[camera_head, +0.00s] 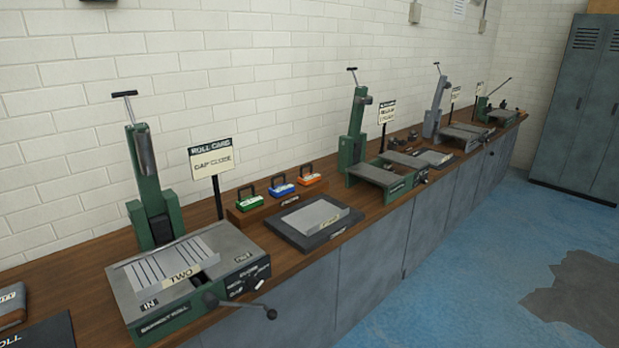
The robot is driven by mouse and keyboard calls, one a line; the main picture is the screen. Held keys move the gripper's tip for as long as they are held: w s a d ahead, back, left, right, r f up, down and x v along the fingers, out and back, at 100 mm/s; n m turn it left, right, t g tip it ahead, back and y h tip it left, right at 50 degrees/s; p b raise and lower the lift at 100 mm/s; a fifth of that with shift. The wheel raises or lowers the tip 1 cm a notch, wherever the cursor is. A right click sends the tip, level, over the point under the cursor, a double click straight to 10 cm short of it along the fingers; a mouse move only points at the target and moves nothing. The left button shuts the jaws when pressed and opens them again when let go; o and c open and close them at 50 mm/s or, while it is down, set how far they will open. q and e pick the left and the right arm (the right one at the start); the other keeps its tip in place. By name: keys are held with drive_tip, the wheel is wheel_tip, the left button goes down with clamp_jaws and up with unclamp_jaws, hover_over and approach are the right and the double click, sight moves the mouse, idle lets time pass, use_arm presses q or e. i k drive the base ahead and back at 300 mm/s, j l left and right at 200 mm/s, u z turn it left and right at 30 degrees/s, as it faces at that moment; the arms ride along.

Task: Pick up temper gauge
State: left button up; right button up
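I cannot make out which object is the temper gauge; no label that I can read names it. Small handled blocks sit in a row on a wooden rack (243,218) in the middle of the bench: a green one (250,203), a blue one (283,190) and an orange one (309,180). In front of them a grey metal plate (314,214) with a small tag lies on a dark flat base (346,224). Neither of my grippers is in view.
A long wooden bench (291,257) on grey cabinets (380,251) runs along a white brick wall. A green machine (188,272) marked TWO, with a protruding crank, stands at the near left. More machines (380,176) stand farther along. The blue floor (470,270) is open at right.

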sight(304, 181)
drive_tip(key=i+l+u, duration=0.1)
drive_tip(key=i+l, duration=0.6)
drive_tip(key=i+l+u, duration=0.1)
drive_tip(key=i+l, duration=0.55)
drive_tip(key=l, duration=0.2)
